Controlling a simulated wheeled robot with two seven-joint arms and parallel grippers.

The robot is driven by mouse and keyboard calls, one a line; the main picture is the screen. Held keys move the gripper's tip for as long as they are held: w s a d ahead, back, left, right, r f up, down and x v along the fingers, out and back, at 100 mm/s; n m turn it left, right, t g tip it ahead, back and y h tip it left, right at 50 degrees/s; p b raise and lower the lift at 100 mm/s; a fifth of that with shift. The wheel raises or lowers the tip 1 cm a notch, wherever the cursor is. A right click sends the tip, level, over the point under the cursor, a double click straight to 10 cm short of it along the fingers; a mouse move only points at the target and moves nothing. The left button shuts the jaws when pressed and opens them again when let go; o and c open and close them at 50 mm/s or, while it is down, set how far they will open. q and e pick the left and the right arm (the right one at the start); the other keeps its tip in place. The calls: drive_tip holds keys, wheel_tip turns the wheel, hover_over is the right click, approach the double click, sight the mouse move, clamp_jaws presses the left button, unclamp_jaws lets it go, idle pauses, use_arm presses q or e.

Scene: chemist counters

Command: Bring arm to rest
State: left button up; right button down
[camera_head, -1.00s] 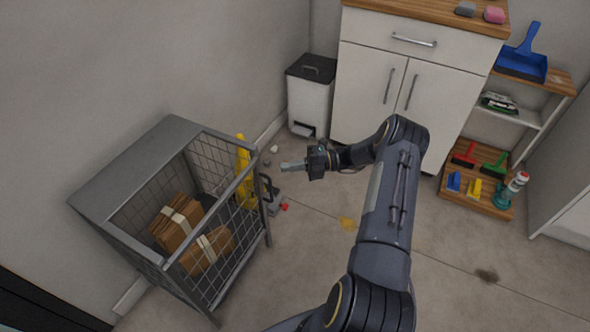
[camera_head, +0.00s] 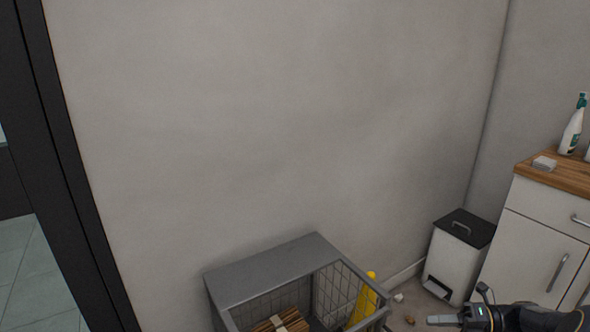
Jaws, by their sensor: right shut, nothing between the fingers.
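My right gripper (camera_head: 444,320) shows at the bottom right edge of the head view, its fingers pointing left. It is shut and empty. It appears in front of the floor, between the wire cart and the white cabinet. Part of my right arm (camera_head: 540,319) follows it at the lower edge, and the rest is cut off. My left gripper is not in view.
A grey wire cart (camera_head: 270,268) holding brown bundles (camera_head: 277,323) stands against the wall, with a yellow object (camera_head: 364,303) beside it. A white pedal bin (camera_head: 455,262) and white cabinet (camera_head: 530,245) stand at right. A dark door frame (camera_head: 75,170) is at left.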

drive_tip(key=s+a+r+n+g+h, duration=0.1)
drive_tip(key=s+a+r+n+h, duration=0.2)
drive_tip(key=s+a+r+n, duration=0.35)
drive_tip(key=s+a+r+n+g+h, duration=0.2)
drive_tip(key=s+a+r+n+h, duration=0.15)
drive_tip(key=a+r+n, duration=0.55)
drive_tip(key=s+a+f+n+t+h, duration=0.1)
drive_tip(key=s+a+n+t+h, duration=0.1)
drive_tip(key=s+n, duration=0.65)
drive_tip(key=s+a+f+n+t+h, duration=0.1)
drive_tip(key=s+a+n+t+h, duration=0.15)
drive_tip(key=s+n, duration=0.6)
wheel_tip(320, 180, up, 21)
drive_tip(key=w+n+p, duration=0.1)
drive_tip(key=p, duration=2)
drive_tip(key=shift+f, duration=0.15)
